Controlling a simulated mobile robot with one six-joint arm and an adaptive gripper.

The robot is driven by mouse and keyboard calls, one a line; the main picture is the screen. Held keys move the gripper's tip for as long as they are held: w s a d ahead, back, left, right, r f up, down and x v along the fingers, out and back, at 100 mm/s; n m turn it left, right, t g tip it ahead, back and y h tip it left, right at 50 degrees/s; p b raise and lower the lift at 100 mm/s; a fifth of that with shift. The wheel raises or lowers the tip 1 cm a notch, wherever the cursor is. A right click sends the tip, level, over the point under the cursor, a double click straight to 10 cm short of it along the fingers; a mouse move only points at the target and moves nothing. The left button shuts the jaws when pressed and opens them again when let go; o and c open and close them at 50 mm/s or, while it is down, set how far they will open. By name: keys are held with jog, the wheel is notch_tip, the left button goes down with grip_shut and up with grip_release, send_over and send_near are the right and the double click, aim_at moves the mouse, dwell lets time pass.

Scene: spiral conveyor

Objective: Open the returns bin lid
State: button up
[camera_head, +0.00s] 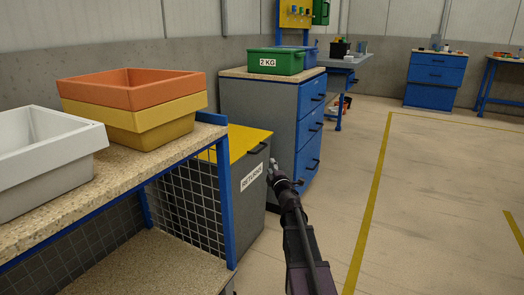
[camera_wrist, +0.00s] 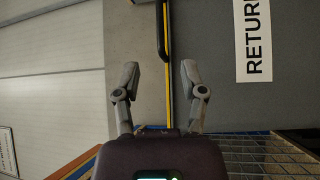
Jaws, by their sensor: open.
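The returns bin (camera_head: 250,190) is a grey box with a white "RETURNS" label (camera_head: 251,177). Its yellow lid (camera_head: 240,140) lies shut on top, with a dark handle (camera_head: 257,148) at the front edge. In the wrist view the handle (camera_wrist: 162,30) and the thin yellow lid edge (camera_wrist: 168,75) run upright in the picture, between and beyond my fingers. My gripper (camera_head: 273,172) is in front of the bin's front face, near the label. In the wrist view my gripper (camera_wrist: 160,78) is open and empty, its fingers on either side of the lid edge line, apart from the handle.
A blue-framed workbench (camera_head: 150,172) stands at the left, close to the bin, with orange and yellow trays (camera_head: 135,88) and a grey tray (camera_head: 45,155). A drawer cabinet (camera_head: 262,100) with a green "2 KG" box (camera_head: 277,60) stands behind the bin. Open floor (camera_head: 440,200) lies right.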

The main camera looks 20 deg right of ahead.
aim_at(262, 149)
jog(key=w, duration=0.4)
jog(key=w+d+r+p, duration=0.1)
jog(key=w, duration=0.8)
jog(key=shift+d+r+p, duration=0.3)
jog(key=shift+r+p, duration=0.1)
grip_shut()
